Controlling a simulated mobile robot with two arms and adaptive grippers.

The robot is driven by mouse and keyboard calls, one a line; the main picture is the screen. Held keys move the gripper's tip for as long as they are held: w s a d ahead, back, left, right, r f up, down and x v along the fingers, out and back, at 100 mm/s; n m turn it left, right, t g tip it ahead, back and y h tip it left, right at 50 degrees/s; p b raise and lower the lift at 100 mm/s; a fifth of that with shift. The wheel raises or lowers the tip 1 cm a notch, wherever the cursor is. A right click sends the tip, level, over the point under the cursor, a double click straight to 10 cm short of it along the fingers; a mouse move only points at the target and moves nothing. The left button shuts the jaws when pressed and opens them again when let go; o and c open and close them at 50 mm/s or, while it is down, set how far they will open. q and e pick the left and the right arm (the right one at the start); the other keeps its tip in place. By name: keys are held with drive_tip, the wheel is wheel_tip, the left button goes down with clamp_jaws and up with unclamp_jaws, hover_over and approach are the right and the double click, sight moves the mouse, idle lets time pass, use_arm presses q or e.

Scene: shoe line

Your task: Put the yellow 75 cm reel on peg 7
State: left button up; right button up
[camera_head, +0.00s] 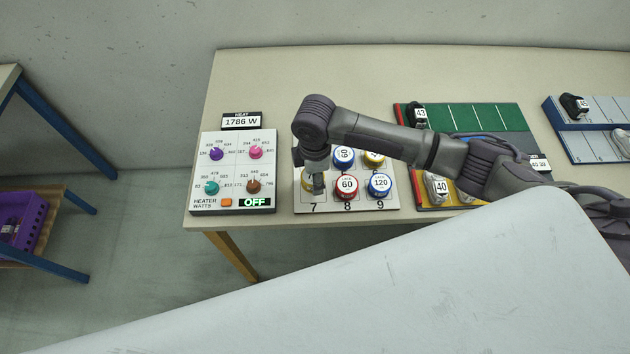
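The reel board (335,208) lies on the table with positions 7, 8 and 9 numbered along its front edge. A yellow-rimmed reel (306,184) shows at position 7, mostly hidden by my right gripper (318,188), so its length label cannot be read. My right gripper points down over it; whether its fingers are open or shut on the reel is unclear. Another yellow reel (374,160) sits in the back row at right, partly behind my arm, its number hidden. My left gripper is out of view.
A red 60 reel (346,187) is at 8 and a blue 120 reel (379,185) at 9. A blue reel (343,157) stands behind 8. The heater panel (233,172) reads OFF at left. Shoe racks (480,117) lie at right. The table behind is clear.

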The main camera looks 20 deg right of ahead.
wheel_tip(320, 180, down, 3)
drive_tip(key=shift+f+p, duration=0.2)
drive_tip(key=shift+p, duration=0.25)
drive_tip(key=shift+f, duration=0.2)
drive_tip(key=shift+f, duration=0.55)
drive_tip(key=o, duration=1.2)
drive_tip(key=shift+c, duration=0.2)
drive_tip(key=shift+r, duration=0.2)
wheel_tip(320, 180, up, 13)
drive_tip(key=shift+f+b, duration=0.1)
drive_tip(key=shift+b, duration=0.7)
drive_tip(key=shift+s+f, duration=0.1)
drive_tip(key=shift+s, duration=0.05)
